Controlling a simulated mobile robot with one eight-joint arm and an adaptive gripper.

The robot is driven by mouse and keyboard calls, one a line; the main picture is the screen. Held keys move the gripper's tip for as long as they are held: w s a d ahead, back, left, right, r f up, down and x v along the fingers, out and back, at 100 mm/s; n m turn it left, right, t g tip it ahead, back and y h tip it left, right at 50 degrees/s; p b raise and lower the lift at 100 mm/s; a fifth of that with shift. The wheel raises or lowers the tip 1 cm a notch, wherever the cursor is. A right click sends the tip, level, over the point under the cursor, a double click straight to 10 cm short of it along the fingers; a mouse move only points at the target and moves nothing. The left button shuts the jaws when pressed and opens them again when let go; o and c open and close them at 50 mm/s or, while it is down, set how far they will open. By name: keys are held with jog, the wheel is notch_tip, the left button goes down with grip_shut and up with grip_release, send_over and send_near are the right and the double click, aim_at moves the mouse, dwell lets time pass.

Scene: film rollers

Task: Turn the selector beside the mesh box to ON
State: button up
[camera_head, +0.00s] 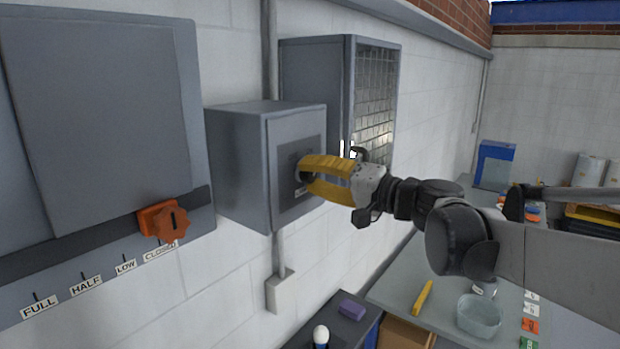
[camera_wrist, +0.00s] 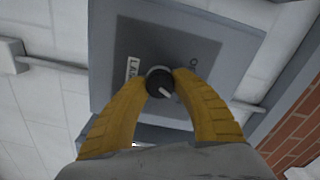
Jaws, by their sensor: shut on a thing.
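The selector is a round dark knob (camera_wrist: 159,82) with a light pointer mark, on the front of a grey box (camera_head: 240,165). The mesh box (camera_head: 374,100) is mounted just behind and to the right of that box in the head view. My gripper (camera_head: 303,172) has yellow fingers and is shut on the knob, one finger on each side, as the wrist view (camera_wrist: 160,84) shows. In the wrist view the pointer mark is toward the lower right of the knob. A white label (camera_wrist: 133,70) sits left of the knob; lettering on the right is partly hidden and unreadable.
A large grey panel (camera_head: 95,110) at left has an orange handle (camera_head: 165,221) on a slide marked FULL, HALF, LOW and CLOSED. Below right is a bench (camera_head: 405,275) with a yellow bar (camera_head: 422,298) and a clear bowl (camera_head: 479,316). A conduit (camera_head: 279,255) runs under the selector box.

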jog(key=shift+m, duration=0.5)
jog(key=o, duration=1.2)
jog(key=v, duration=1.2)
